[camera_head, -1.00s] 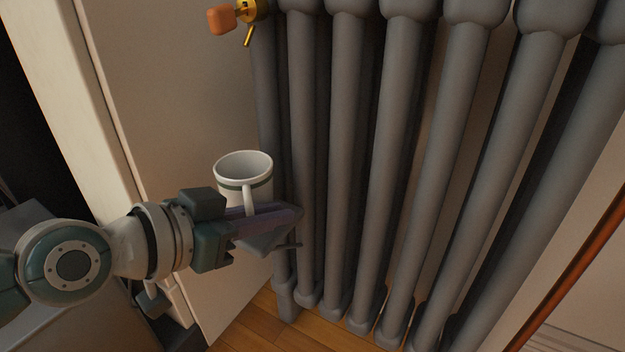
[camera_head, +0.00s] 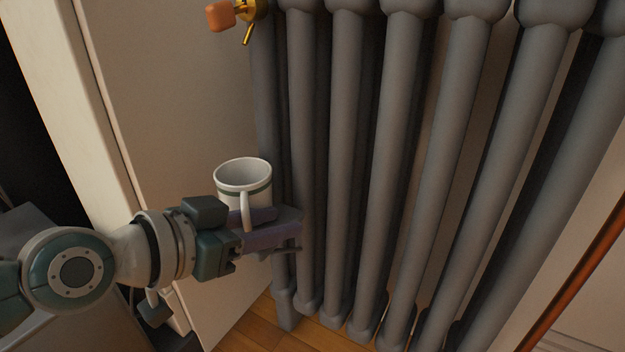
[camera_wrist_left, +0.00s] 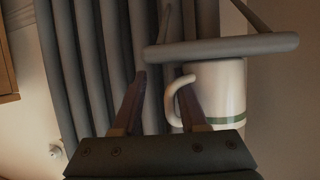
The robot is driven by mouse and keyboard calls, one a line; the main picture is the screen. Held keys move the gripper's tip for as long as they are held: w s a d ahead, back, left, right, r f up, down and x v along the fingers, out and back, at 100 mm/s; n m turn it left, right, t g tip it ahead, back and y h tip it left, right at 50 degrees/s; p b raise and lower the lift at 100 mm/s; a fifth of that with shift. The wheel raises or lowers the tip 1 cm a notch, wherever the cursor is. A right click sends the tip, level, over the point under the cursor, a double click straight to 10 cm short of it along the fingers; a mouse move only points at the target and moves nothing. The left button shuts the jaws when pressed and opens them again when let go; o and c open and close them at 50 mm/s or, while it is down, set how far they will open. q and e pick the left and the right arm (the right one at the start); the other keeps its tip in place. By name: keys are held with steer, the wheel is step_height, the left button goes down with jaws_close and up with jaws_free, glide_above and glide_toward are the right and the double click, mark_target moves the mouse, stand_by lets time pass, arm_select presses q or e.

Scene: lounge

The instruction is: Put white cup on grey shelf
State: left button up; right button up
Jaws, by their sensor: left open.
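The white cup (camera_head: 230,177) has a dark green band and stands upright beside the left end of the radiator. In the left wrist view the cup (camera_wrist_left: 229,85) appears inverted, its base against or very near the edge of the grey shelf (camera_wrist_left: 225,48). My left gripper (camera_head: 288,224) is open at the cup's handle side. In the left wrist view one finger of the gripper (camera_wrist_left: 162,75) overlaps the handle; I cannot tell whether it passes through the loop or touches it. The gripper hides the cup's lower part and most of the shelf in the head view. My right gripper is not in view.
A large grey radiator (camera_head: 395,150) with upright columns fills the middle and right, close to the fingertips. An orange-knobbed valve (camera_head: 221,16) sits at its upper left. A pale wall panel (camera_head: 170,100) is behind the cup. Wooden floor (camera_head: 262,325) shows below.

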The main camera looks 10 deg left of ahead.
arm_select(q)
steer(key=shift+s+a+r, duration=0.1)
steer(key=shift+r, duration=0.2)
steer(key=p+v, duration=0.6)
steer(key=v, duration=0.6)
steer(key=s+d+f+g+y, duration=0.1)
steer(key=s+d+g, duration=0.4)
steer(key=s+d, duration=0.35)
steer(key=s+a+n+g+y, duration=0.3)
steer(key=s+a+n+y, duration=0.1)
steer(key=s+a, duration=0.4)
steer(key=shift+a+r+y, duration=0.3)
steer(key=shift+a+y, duration=0.25)
steer(key=shift+y, duration=0.35)
